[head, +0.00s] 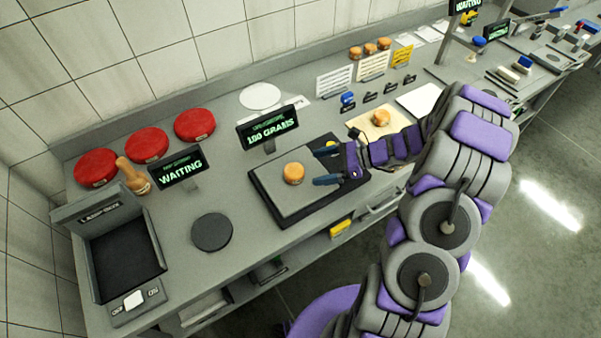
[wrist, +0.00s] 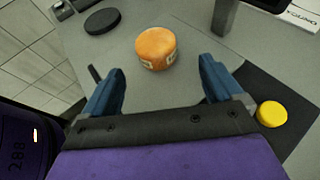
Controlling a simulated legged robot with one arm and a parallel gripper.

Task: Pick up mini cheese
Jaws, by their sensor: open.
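A small orange mini cheese (head: 293,173) sits on the grey plate of the scale (head: 270,208), whose display (head: 268,127) reads 180 grams. In the wrist view the same orange mini cheese (wrist: 156,47) stands ahead of the fingers, with pale label patches on its side. My gripper (head: 327,165) is open beside the cheese, over the right part of the scale. In the wrist view the blue fingers of my gripper (wrist: 160,88) are spread apart with nothing between them, and the cheese is just beyond the tips.
Another mini cheese (head: 381,118) rests on a board behind my arm. Several red cheese wheels (head: 147,145) line the back left, near a "WAITING" display (head: 181,168). A dark disc (head: 212,232) and a lidded box (head: 120,250) are left. A yellow round piece (wrist: 272,113) is right of my gripper.

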